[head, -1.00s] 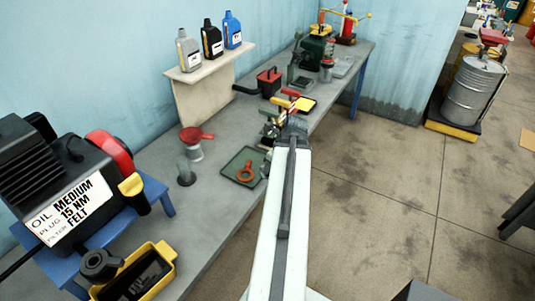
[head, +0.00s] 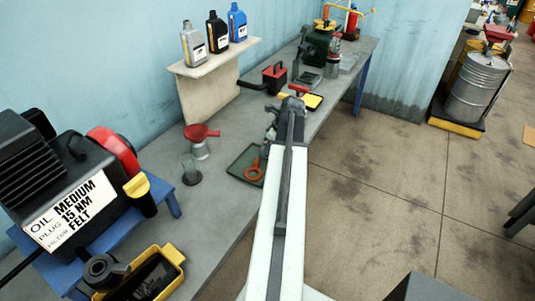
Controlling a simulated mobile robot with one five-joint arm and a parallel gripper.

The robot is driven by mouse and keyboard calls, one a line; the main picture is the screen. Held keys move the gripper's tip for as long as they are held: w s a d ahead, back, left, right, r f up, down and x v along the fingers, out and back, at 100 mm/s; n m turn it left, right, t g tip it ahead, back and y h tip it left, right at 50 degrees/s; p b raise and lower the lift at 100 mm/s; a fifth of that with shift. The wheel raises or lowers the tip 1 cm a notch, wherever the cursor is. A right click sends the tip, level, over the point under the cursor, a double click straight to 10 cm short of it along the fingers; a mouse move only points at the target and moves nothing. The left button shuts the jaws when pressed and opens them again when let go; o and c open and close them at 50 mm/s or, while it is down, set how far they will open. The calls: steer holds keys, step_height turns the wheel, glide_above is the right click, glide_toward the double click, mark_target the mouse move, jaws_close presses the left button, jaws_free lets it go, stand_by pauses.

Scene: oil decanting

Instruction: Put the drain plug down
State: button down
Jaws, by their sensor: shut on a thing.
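My gripper (head: 271,131) is at the far end of my white arm, over the bench near the right edge of the green tray (head: 236,173). It is seen from behind and is small and dark. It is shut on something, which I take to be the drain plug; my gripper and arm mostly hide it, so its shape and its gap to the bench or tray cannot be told. An orange ring-shaped tool (head: 254,170) lies in the tray, partly covered by my arm.
Left of the tray stand a red-topped funnel can (head: 200,146) and a grey cylinder (head: 190,170). A black machine (head: 75,170) and a yellow pan (head: 150,280) are nearer. A red box (head: 275,78) stands beyond my gripper. Bare bench (head: 225,205) lies between.

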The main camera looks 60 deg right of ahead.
steer(key=shift+s+f+b, duration=0.15)
steer(key=shift+f+b, duration=0.1)
steer(key=shift+f, duration=0.35)
steer(key=shift+s+f+b, duration=0.15)
steer(key=shift+f+b, duration=0.05)
steer(key=shift+f, duration=0.4)
steer(key=shift+w+r, duration=0.15)
steer(key=shift+r, duration=0.05)
steer(key=shift+f, duration=0.15)
steer(key=c, duration=1.4)
jaws_free()
steer(key=shift+r+p, duration=0.4)
steer(key=shift+p, duration=0.05)
steer(key=p+v, duration=1)
steer(key=v, duration=0.1)
steer(key=shift+s+r+p, duration=0.2)
steer(key=shift+s+p, duration=0.1)
steer(key=shift+s, duration=0.05)
